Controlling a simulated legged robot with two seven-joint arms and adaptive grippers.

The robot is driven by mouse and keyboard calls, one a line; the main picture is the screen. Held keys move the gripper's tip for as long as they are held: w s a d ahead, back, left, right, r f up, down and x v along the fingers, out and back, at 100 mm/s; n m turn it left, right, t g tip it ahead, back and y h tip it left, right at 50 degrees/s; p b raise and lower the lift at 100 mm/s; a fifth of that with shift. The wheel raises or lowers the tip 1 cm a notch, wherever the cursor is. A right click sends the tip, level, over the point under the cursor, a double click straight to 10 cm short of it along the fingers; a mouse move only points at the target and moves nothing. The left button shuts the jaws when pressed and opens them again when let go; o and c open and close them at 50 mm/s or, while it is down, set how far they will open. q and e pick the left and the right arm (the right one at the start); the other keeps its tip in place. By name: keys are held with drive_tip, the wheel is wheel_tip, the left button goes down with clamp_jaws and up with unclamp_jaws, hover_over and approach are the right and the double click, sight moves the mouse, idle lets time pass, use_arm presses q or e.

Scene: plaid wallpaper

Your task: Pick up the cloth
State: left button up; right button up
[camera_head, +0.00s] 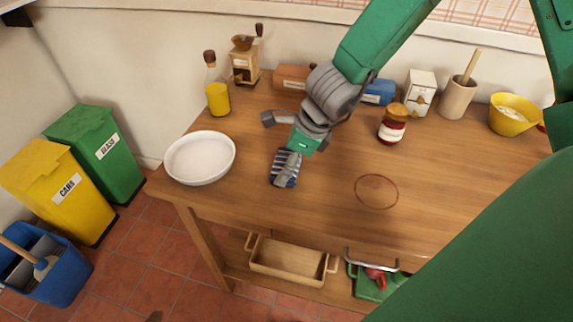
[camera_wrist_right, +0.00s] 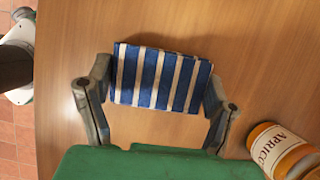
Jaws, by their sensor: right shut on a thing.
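The blue-and-white striped cloth (camera_head: 278,172) is at the left part of the wooden table, right of the white bowl. My right gripper (camera_head: 287,166) is over it, partly covering it. In the right wrist view the folded cloth (camera_wrist_right: 155,72) spans between the two fingers of my right gripper (camera_wrist_right: 158,88), with a finger against each side. The gripper is shut on it. I cannot tell whether the cloth touches the table or is slightly above it. My left gripper is not in view.
A white bowl (camera_head: 200,158) stands left of the cloth. A jar (camera_head: 391,131), a yellow bottle (camera_head: 218,98), a wooden grinder (camera_head: 243,65), a mortar (camera_head: 457,99) and a yellow bowl (camera_head: 508,121) stand further back. The table (camera_head: 440,185) is clear at front right, around a red ring mark.

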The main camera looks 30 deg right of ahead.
drive_tip(key=shift+a, duration=0.1)
drive_tip(key=shift+r, duration=0.35)
wheel_tip(320, 180, up, 9)
drive_tip(key=p, duration=0.7)
drive_tip(key=shift+r, duration=0.2)
drive_tip(key=shift+o, duration=0.8)
drive_tip(key=shift+c, duration=0.2)
